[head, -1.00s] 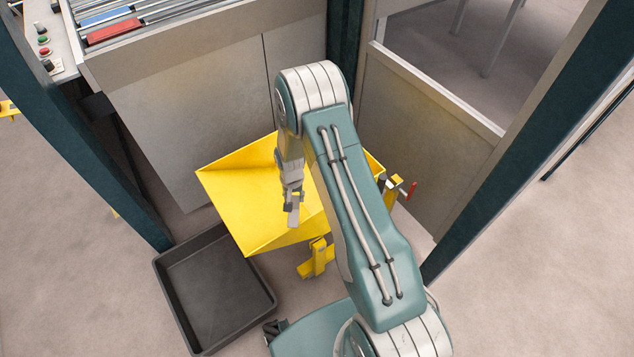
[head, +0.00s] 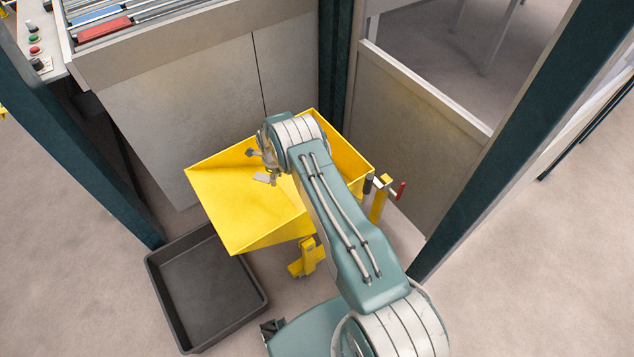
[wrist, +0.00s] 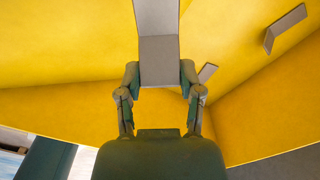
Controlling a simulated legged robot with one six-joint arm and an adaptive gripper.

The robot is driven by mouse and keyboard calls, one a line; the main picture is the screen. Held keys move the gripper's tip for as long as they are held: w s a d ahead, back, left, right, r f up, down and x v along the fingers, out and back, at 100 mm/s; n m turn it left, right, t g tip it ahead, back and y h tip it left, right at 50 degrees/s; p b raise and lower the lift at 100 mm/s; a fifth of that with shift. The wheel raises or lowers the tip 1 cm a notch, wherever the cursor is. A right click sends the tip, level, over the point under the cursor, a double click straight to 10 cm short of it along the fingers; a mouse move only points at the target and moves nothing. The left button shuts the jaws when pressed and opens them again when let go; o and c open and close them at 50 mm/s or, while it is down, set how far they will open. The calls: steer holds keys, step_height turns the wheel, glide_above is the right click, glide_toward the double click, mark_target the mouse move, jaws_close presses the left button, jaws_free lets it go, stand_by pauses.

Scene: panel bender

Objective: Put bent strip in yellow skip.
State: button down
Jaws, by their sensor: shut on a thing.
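The yellow skip (head: 228,195) stands in front of the grey machine panel in the head view. Its yellow walls also fill much of the wrist view (wrist: 60,45). My gripper (wrist: 160,85) is shut on a grey bent strip (wrist: 160,55), which reaches away from the fingers with a visible fold. In the head view my gripper (head: 270,168) is over the skip's opening, partly hidden by my own arm. Other small grey bent pieces show against the skip's inner surface, one at the upper right (wrist: 285,27) and one just beside the right finger (wrist: 207,72).
A black open tray (head: 205,290) sits on the floor beside the skip. A machine bed with a red bar (head: 104,29) stands behind at the upper left. Dark green posts (head: 75,130) flank the area. A red-handled yellow fitting (head: 380,200) is at the skip's right.

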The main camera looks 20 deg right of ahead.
steer(key=m, duration=0.1)
steer(key=w+f+m, duration=0.1)
steer(key=m, duration=0.3)
steer(key=shift+w+d+f, duration=0.15)
steer(key=shift+f, duration=0.1)
steer(key=shift+w+d+f+m, duration=0.1)
steer(key=shift+d+f+m, duration=0.1)
steer(key=shift+m, duration=0.7)
steer(key=s+d+f, duration=0.2)
steer(key=d+f, duration=0.1)
steer(key=s+d+f, duration=0.3)
steer(key=d, duration=0.1)
steer(key=s+d+f, duration=0.2)
steer(key=d+f, duration=0.1)
steer(key=d, duration=0.1)
steer(key=shift+s, duration=0.3)
steer(key=shift+s+d+f, duration=0.1)
steer(key=shift+d+f, duration=0.05)
steer(key=shift+f, duration=0.85)
steer(key=shift+s+d+f, duration=0.1)
steer(key=shift+f, duration=0.85)
steer(key=shift+c, duration=1.3)
jaws_free()
steer(key=shift+f, duration=0.1)
